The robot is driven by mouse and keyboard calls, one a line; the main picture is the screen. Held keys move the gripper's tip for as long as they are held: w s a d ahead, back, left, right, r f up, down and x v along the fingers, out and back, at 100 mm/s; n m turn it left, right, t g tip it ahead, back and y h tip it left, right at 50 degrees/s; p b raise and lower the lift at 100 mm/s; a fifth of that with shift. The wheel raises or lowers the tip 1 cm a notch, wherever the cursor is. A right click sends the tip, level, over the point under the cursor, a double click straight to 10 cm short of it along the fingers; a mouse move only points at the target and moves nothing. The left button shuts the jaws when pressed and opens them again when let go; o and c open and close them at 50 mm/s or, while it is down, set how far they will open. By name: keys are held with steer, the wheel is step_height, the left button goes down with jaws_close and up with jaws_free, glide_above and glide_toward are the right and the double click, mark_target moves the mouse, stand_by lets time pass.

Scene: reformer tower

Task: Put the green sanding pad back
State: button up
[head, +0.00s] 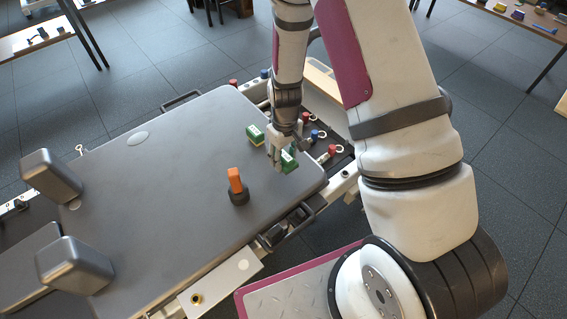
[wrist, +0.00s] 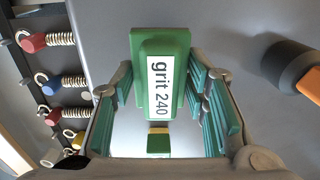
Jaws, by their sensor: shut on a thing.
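A green sanding pad with a white label reading "grit 240" (wrist: 160,75) is between the fingertips of my gripper (wrist: 165,95) in the wrist view. My gripper is shut on it, with teal-lined fingers on either side. In the head view my gripper (head: 276,156) is over the right end of the grey board, and the held pad (head: 289,160) shows partly behind the fingers. I cannot tell whether it touches the board. A second green block with a yellowish layer (head: 255,135) is just left of the gripper; a green and yellow block also shows low in the wrist view (wrist: 158,140).
An orange piece on a dark round base (head: 237,187) stands on the grey board (head: 170,180), left of the gripper. Several red and blue knobs with springs (wrist: 48,41) line the board's far right edge. Two grey blocks (head: 75,265) stand at the left. The board's middle is clear.

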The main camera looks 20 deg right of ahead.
mark_target(284, 163)
steer(key=f+b, duration=0.1)
steer(key=f, duration=0.2)
steer(key=shift+w+f+b, duration=0.2)
steer(key=shift+f+b, duration=0.15)
steer(key=shift+f, duration=0.05)
steer(key=shift+r, duration=0.1)
steer(key=o, duration=1.3)
